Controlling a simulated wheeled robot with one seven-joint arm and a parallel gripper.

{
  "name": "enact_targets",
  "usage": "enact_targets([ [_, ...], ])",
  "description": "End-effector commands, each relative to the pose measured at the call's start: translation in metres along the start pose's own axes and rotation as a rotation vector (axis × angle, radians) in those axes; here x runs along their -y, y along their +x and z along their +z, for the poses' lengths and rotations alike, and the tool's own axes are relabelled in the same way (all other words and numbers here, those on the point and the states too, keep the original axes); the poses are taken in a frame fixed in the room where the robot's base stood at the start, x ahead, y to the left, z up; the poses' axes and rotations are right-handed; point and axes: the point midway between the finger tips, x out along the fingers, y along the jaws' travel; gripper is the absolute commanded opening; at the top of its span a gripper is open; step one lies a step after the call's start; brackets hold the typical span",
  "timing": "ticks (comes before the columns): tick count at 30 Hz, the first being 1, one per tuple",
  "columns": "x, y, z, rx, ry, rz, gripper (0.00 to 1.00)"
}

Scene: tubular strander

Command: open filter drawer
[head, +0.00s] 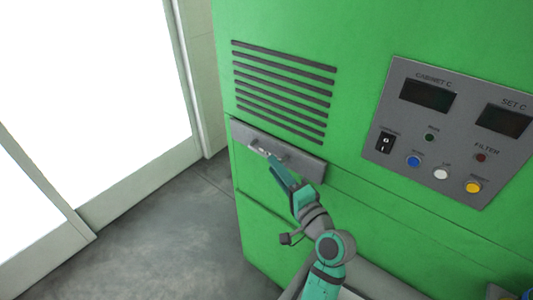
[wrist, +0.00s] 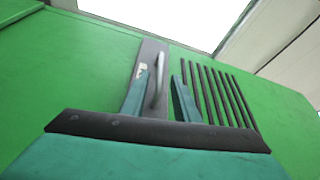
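The filter drawer (head: 305,165) is a long grey front set in the green cabinet, below the vent slots. It looks flush with the cabinet face. Its bar handle (head: 262,151) is towards the left in the head view. In the wrist view, the grey drawer front (wrist: 151,50) runs upright and its handle (wrist: 160,85) shows between my fingers. My gripper (head: 275,161) is at the handle in the head view, and its two teal fingers (wrist: 160,76) are apart in the wrist view. I cannot tell whether either finger touches the handle.
Vent slots (head: 285,90) lie above the drawer. A grey control panel (head: 450,130) with displays, a switch and coloured buttons is to the right. Bare grey floor (head: 165,235) lies left of the cabinet, in front of a bright white glazed wall (head: 90,90).

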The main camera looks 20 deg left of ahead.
Motion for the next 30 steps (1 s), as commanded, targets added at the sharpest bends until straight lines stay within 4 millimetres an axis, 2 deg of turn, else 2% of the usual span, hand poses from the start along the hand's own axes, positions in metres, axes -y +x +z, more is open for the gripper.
enact_targets([
  [3, 0.001, 0.023, 0.001, 0.003, 0.0, -0.001, 0.28],
  [9, 0.0, 0.051, 0.0, 0.001, -0.001, 0.001, 0.28],
  [15, -0.001, 0.06, -0.006, -0.01, -0.001, 0.002, 0.28],
  [24, -0.001, 0.063, -0.003, -0.005, -0.001, 0.002, 0.28],
  [27, -0.001, 0.064, -0.002, -0.004, 0.0, 0.001, 0.04],
  [28, -0.001, 0.064, -0.002, -0.003, 0.0, 0.001, 0.0],
  [30, -0.001, 0.064, -0.001, -0.003, 0.0, 0.001, 0.0],
])
